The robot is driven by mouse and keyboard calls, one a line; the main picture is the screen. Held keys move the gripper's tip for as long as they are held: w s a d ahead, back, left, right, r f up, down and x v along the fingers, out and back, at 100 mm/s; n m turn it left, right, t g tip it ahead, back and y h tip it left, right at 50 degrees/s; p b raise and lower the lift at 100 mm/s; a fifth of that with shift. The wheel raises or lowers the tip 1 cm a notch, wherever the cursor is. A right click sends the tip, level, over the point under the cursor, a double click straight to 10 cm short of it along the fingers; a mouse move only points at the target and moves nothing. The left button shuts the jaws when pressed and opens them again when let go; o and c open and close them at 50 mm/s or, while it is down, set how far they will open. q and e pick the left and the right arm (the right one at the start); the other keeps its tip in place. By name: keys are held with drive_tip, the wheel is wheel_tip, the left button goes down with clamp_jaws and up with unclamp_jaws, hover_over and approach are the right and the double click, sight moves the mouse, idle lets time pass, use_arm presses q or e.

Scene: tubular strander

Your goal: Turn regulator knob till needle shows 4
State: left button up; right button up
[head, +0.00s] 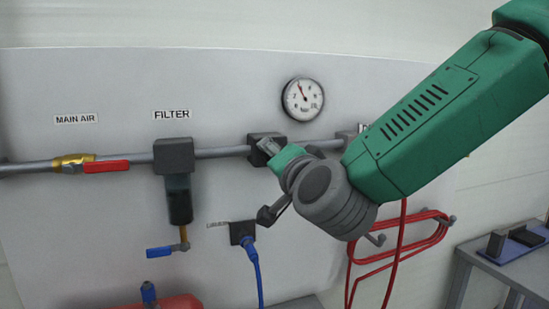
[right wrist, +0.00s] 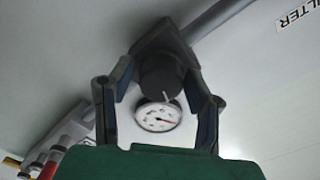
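The regulator is a dark block (head: 265,148) on the grey air pipe. Its dark round knob (right wrist: 160,76) with a pale mark shows in the right wrist view. The round white gauge (head: 303,99) is above the pipe and also shows in the right wrist view (right wrist: 158,117). In the head view its needle points up and slightly left; the numbers are too small to read surely. My right gripper (right wrist: 160,70) is open, a fingertip on each side of the knob. I cannot tell whether they touch it. My left gripper is not in view.
A filter (head: 178,180) and a main air valve with a red lever (head: 106,166) are along the pipe to the left. A blue cable (head: 256,270) hangs below the regulator. A coiled red hose (head: 400,245) hangs under my right arm.

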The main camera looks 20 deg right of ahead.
drive_tip(key=shift+w, duration=0.15)
drive_tip(key=s, duration=0.7)
drive_tip(key=shift+s+d+f, duration=0.15)
drive_tip(key=shift+s, duration=0.05)
